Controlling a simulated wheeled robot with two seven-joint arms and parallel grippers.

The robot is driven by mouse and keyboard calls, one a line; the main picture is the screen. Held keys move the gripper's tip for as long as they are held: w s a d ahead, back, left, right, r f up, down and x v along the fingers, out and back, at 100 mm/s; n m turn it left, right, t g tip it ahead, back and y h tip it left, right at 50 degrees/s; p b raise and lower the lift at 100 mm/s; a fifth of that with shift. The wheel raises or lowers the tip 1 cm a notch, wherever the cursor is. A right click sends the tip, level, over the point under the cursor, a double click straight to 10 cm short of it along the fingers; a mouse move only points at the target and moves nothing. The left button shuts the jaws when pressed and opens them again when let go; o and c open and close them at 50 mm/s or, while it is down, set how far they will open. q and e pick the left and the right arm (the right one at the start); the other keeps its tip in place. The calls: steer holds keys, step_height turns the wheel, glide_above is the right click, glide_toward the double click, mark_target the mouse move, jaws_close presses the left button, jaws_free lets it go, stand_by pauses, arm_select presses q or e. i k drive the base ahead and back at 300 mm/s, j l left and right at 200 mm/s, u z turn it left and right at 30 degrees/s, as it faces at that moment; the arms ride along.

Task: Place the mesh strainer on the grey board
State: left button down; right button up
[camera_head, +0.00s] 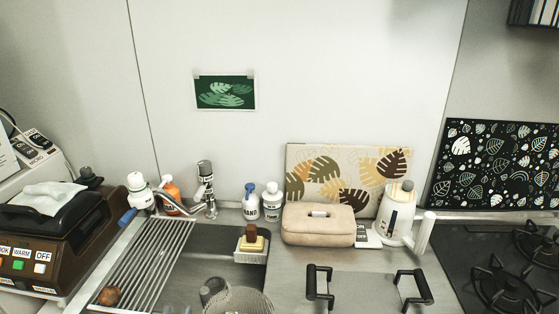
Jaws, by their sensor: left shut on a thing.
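The mesh strainer (240,302) is a round, pale wire basket at the bottom edge, in front of the sink's right part. Its lower part is cut off by the frame. The strainer is apart from the board in the picture. My right gripper is not in view.
A sink with a drying rack (150,262) and a tap (208,190) lies left. A sponge holder (250,245) stands behind the strainer. A beige tissue box (318,226) and white kettle (397,212) stand behind the board. A hob (505,270) is at right. The board's middle is bare.

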mark_target(362, 284)
steer(key=l+u, duration=0.15)
steer(key=l, duration=0.8)
steer(key=l+u, duration=0.2)
steer(key=l, duration=0.75)
steer(key=k+l+u, duration=0.15)
steer(key=l, duration=0.75)
